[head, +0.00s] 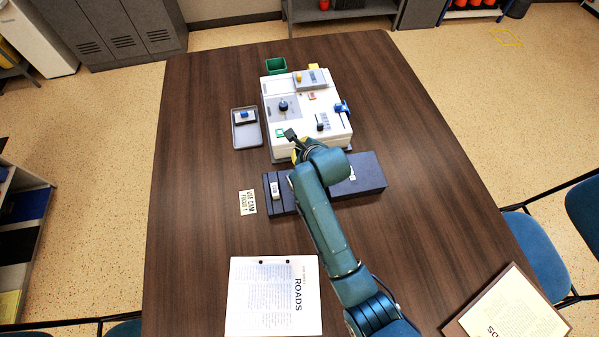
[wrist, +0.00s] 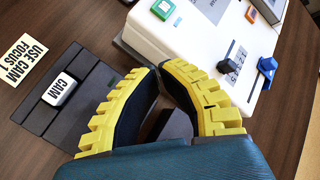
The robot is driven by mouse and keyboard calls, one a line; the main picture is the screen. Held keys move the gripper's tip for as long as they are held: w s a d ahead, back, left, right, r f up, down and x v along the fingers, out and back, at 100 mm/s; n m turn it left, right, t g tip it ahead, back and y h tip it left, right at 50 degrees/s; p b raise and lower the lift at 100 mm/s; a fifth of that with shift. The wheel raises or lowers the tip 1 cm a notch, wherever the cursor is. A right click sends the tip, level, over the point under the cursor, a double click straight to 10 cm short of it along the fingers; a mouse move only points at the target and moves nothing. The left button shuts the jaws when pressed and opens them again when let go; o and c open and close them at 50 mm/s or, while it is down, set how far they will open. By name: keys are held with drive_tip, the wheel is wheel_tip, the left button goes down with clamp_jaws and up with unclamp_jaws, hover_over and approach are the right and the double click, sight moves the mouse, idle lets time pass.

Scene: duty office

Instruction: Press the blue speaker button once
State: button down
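A white console (head: 300,140) stands on the table, with several controls on it. A blue part (head: 342,107) sits at its right edge; it also shows in the wrist view (wrist: 267,66). A dark blue round knob (head: 283,105) stands on a grey plate on the console. A small unit with a dark blue top (head: 244,115) lies in a grey tray (head: 237,139) to the left. No speaker label is readable, so I cannot tell which is the speaker button. My gripper (head: 293,137) is over the console's near edge. Its yellow-and-black fingers (wrist: 161,68) meet at the tips and hold nothing visible.
A dark base (head: 370,174) with a white CAM block (wrist: 59,89) lies in front of the console. A black knob (wrist: 231,50) and a green button (wrist: 163,9) are on the console. A green bin (head: 276,65) stands behind. Papers (head: 273,297) lie in front.

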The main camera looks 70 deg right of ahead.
wheel_tip(320, 180, down, 8)
drive_tip(key=b, duration=0.7)
drive_tip(key=shift+f+b, duration=0.35)
drive_tip(key=shift+f, duration=0.05)
idle(0.7)
drive_tip(key=shift+f, duration=0.4)
drive_tip(key=shift+f, duration=0.45)
idle(0.4)
drive_tip(key=shift+r+p, duration=0.7)
drive_tip(key=shift+r, duration=0.15)
